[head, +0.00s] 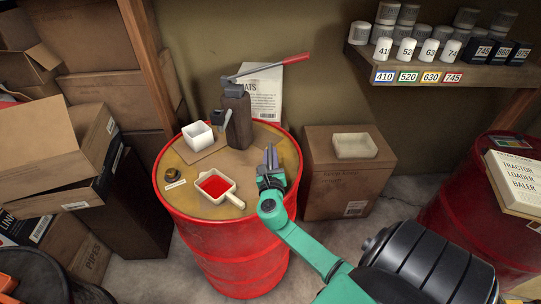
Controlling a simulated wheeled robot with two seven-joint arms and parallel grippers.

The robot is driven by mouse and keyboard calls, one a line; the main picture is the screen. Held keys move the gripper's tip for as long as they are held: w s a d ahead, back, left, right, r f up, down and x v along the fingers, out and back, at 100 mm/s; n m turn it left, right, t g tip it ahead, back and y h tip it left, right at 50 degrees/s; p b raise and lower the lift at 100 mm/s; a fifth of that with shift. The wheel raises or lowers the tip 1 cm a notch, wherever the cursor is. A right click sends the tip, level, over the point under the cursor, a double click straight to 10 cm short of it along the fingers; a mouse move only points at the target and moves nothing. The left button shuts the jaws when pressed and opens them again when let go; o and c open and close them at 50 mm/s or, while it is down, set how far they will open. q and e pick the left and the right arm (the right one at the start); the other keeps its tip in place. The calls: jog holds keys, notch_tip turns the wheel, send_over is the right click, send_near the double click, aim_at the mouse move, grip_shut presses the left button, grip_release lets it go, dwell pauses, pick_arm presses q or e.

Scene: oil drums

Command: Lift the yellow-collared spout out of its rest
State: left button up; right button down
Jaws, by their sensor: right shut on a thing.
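My right gripper (270,160) is above the right side of the red drum's top (218,207), with its fingers pointing away from me. It is shut on a slim thing, most likely the spout, which the fingers almost wholly hide. I cannot make out a yellow collar or the rest, nor whether the spout is clear of its rest. My left gripper is not in view.
A cardboard box (345,190) stands to the right; shelf (450,70) behind.

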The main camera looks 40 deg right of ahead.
notch_tip(320, 180, up, 2)
jog(key=shift+r+p, duration=0.1)
jog(key=shift+p, duration=0.5)
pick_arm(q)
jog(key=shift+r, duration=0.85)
pick_arm(e)
jog(key=shift+f, duration=0.2)
jog(key=shift+m+b, duration=0.3)
jog(key=shift+b, duration=0.15)
jog(key=shift+m, duration=0.3)
pick_arm(q)
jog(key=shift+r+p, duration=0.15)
jog(key=shift+p, duration=0.35)
pick_arm(e)
jog(key=shift+r, duration=0.8)
